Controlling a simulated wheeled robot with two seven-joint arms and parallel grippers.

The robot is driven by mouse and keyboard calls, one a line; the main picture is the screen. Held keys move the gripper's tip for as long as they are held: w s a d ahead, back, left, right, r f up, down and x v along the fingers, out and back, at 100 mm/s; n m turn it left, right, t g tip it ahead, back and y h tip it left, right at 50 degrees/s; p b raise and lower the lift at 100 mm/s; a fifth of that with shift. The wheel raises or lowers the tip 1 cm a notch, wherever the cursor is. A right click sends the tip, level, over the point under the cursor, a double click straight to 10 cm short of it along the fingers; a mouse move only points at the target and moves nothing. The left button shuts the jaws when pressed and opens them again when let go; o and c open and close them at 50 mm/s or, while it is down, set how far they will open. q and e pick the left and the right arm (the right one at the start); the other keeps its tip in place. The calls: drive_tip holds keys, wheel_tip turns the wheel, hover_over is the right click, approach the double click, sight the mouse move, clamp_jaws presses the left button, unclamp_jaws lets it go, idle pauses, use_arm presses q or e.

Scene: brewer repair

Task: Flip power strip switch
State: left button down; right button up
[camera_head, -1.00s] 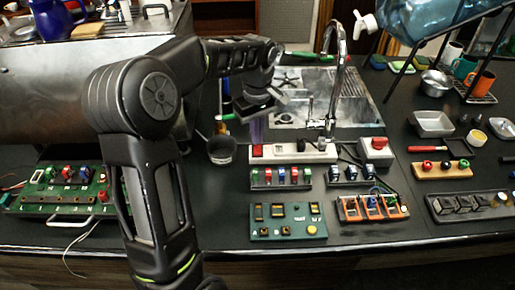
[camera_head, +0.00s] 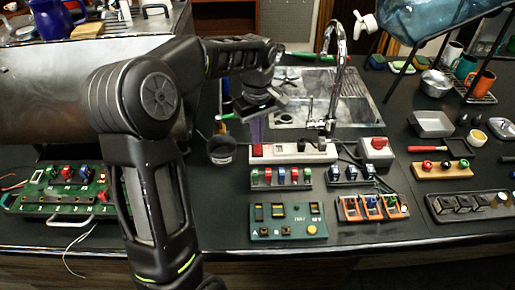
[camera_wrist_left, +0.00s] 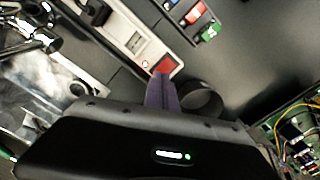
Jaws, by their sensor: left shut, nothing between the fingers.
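The white power strip (camera_head: 285,152) lies on the dark counter in front of the sink, with its red switch (camera_head: 257,150) at its left end. In the left wrist view the red switch (camera_wrist_left: 165,66) is at the end of the white strip (camera_wrist_left: 137,40). My left gripper (camera_head: 256,128) points down just behind the switch end. In the left wrist view its purple-grey fingers (camera_wrist_left: 162,95) are shut and empty, with the tips close to the switch. I cannot tell whether they touch it. My right gripper is not in view.
A black cup (camera_head: 221,150) stands just left of the strip. A rack of coloured switches (camera_head: 281,178) lies in front of it, and a grey box with a red knob (camera_head: 376,150) is to its right. The faucet (camera_head: 337,80) rises behind.

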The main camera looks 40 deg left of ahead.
use_arm(q)
drive_tip(key=shift+f+b, duration=0.65)
drive_tip(key=shift+f, duration=0.35)
idle(0.3)
drive_tip(key=shift+r+p, duration=2.75)
drive_tip(key=shift+r, duration=0.85)
